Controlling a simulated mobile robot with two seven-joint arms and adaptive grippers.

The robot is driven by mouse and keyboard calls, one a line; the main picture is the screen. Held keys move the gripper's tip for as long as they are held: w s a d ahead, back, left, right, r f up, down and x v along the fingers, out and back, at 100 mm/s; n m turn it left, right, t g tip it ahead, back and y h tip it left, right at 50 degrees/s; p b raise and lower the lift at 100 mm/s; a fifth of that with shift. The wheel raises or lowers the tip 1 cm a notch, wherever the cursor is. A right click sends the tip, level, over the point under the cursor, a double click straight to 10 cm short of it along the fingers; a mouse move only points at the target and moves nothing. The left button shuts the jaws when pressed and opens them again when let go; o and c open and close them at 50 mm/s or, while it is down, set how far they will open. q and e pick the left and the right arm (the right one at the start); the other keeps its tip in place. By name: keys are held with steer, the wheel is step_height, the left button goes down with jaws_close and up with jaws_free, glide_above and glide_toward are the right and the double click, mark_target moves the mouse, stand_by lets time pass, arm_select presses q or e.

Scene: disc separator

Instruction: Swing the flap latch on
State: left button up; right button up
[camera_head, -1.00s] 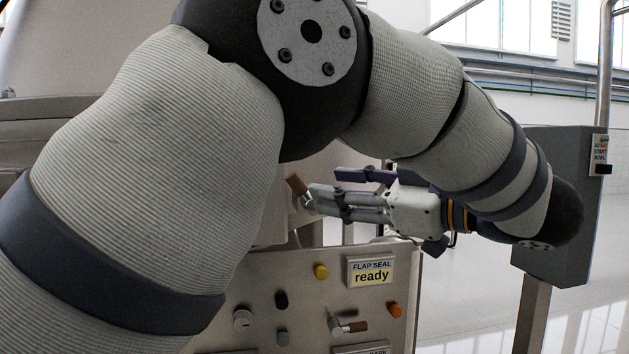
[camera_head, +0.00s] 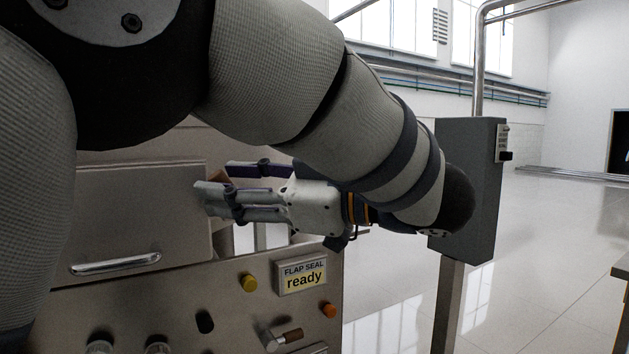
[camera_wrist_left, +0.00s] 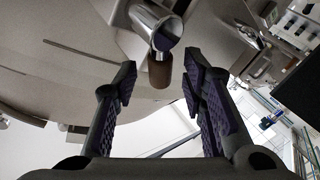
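My left gripper (camera_head: 214,180) reaches in from the right side of the machine, with its fingers pointing left. In the left wrist view its two fingers (camera_wrist_left: 158,92) stand open. A short brown grip (camera_wrist_left: 159,72) on a shiny metal tube (camera_wrist_left: 155,28) shows between the fingertips, with a gap on each side. I cannot tell how deep it sits between them. In the head view only a bit of this brown grip (camera_head: 221,176) shows behind the fingers. Whether it belongs to the flap latch is not marked. My right gripper is not in view.
A grey box on a post (camera_head: 468,190) stands right of my wrist. Open floor lies further right.

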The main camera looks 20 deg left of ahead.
arm_select(q)
steer(key=shift+d, duration=0.1)
steer(key=shift+c, duration=0.9)
jaws_close()
steer(key=shift+s+a+f+n+h, duration=0.1)
steer(key=shift+s+a+n+h, duration=0.1)
steer(key=shift+n+h, duration=0.3)
steer(key=shift+s+a+f+n+h, duration=0.1)
steer(key=shift+s+n+h, duration=0.1)
steer(key=shift+n+h, duration=0.3)
steer(key=shift+o, duration=0.9)
jaws_free()
